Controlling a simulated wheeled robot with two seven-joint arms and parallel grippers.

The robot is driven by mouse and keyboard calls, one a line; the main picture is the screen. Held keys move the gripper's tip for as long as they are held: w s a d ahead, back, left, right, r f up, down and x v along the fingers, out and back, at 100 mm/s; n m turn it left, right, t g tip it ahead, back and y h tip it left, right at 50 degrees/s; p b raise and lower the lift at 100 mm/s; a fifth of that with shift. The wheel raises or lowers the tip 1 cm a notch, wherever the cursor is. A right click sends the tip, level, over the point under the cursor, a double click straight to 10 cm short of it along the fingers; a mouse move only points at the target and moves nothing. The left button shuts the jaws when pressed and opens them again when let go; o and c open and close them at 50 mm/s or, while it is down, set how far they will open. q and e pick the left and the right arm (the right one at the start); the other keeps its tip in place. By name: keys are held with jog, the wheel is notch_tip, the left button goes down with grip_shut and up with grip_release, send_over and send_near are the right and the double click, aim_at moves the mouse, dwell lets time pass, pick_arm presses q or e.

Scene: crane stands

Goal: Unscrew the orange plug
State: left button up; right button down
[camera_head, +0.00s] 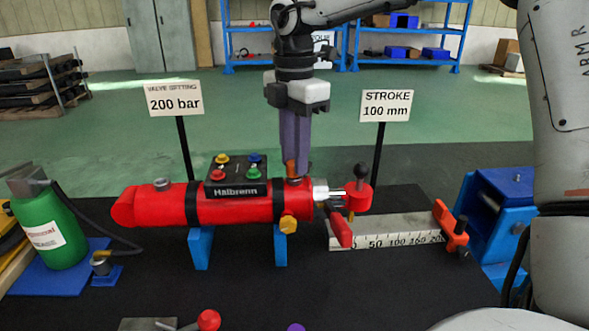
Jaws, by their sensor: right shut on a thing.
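A red hydraulic cylinder (240,210) labelled Halbronn lies level on blue supports (201,247) on the black table. The orange plug (291,168) stands upright on top near its right end, partly hidden by my fingers. My right gripper (295,170) points straight down over it, its purple fingers shut on the orange plug. I cannot tell whether the plug's lower end is still in its port. My left gripper is not in view.
A valve block (236,178) with coloured knobs sits just left of the plug. Two signs (174,99) (386,105) stand behind. A ruler (400,240) and red clamp lie right, a green bottle (50,225) left. A red ball knob (209,320) is in front.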

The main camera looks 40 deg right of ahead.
jog(key=shift+r+n+p, duration=0.15)
jog(key=shift+n+p, duration=0.25)
jog(key=shift+n, duration=0.8)
jog(key=n, duration=0.2)
jog(key=shift+n, duration=0.3)
jog(key=shift+n+p, duration=0.5)
jog(key=shift+n, duration=1.4)
jog(key=shift+r+p, duration=1.45)
jog(key=shift+r, duration=0.5)
